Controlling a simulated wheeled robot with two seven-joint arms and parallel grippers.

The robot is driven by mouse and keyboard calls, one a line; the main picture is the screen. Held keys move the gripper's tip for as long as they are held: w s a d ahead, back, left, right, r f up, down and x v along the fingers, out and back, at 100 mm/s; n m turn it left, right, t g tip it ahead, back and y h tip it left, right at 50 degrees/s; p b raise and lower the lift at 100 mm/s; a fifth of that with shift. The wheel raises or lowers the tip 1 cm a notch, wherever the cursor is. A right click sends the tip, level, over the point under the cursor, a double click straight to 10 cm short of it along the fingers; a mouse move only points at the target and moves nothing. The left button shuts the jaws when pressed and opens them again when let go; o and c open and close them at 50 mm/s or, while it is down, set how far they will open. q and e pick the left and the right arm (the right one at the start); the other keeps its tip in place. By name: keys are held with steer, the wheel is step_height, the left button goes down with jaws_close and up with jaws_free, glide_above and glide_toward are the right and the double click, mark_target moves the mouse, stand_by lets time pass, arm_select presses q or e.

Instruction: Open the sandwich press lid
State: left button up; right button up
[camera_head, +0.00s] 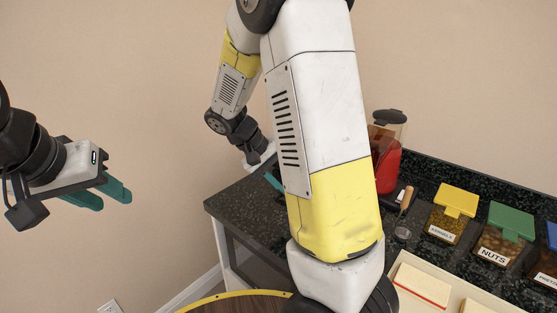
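The sandwich press cannot be made out in this view. Part of the counter is hidden behind my white and yellow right arm, which crosses the middle of the picture. My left gripper (116,200) is at the left, in front of the bare wall and away from the counter. Its two teal fingers stand apart with nothing between them. My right gripper (272,180) is over the left part of the counter. Only its wrist and a bit of a teal finger show beside my arm, so its opening is hidden.
A dark speckled counter (236,200) runs along the wall. On it stand a red container (387,165), a wooden-handled tool (406,200), a yellow-lidded bin (455,203) and a green-lidded NUTS bin (508,222). A pale tray (480,287) lies in front. A round wooden top (235,305) is at the bottom.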

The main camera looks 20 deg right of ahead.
steer(key=w+f+n+t+h, duration=0.25)
steer(key=w+h, duration=0.55)
steer(key=w, duration=0.4)
steer(key=shift+t, duration=0.35)
steer(key=x, duration=0.7)
steer(key=shift+s+d+r, duration=0.15)
steer(key=shift+r, duration=0.15)
jaws_close()
